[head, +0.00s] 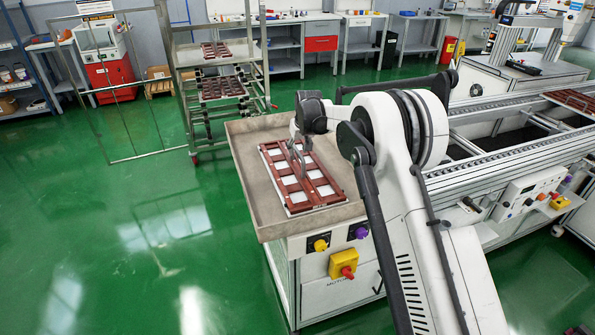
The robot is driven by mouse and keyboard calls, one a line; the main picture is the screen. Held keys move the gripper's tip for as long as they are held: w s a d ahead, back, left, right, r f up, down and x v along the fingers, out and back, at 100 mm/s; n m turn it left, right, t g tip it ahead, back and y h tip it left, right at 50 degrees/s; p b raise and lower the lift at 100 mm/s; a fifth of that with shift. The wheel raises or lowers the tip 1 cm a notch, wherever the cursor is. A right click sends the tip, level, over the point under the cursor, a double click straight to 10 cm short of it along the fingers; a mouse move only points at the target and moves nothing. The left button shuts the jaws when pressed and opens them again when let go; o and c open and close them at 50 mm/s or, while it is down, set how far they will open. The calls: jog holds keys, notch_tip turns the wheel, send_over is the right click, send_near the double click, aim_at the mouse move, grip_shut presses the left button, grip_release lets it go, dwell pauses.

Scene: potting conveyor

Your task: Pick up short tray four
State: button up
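A red-brown tray (306,184) with pale rectangular cells lies flat on the metal tray table (247,178) at the end of the conveyor. I see no number on it, so I cannot tell whether it is short tray four. My gripper (298,162) points down over the tray's far middle part, with its fingertips at or just above it. The fingers are small and partly merged with the tray, so whether they touch or grip it is unclear. My arm covers part of the table's right side.
A wheeled rack (262,62) behind the table holds more red-brown trays (215,51). Another tray (573,99) sits on the conveyor (490,160) at far right. Yellow and purple knobs and a red button (347,271) are on the table's front. Green floor (110,230) at left is clear.

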aim_at(298, 161)
jog(key=shift+x, duration=1.2)
jog(key=shift+f+b, duration=0.25)
jog(key=shift+b, duration=0.15)
jog(key=shift+c, duration=0.5)
grip_shut()
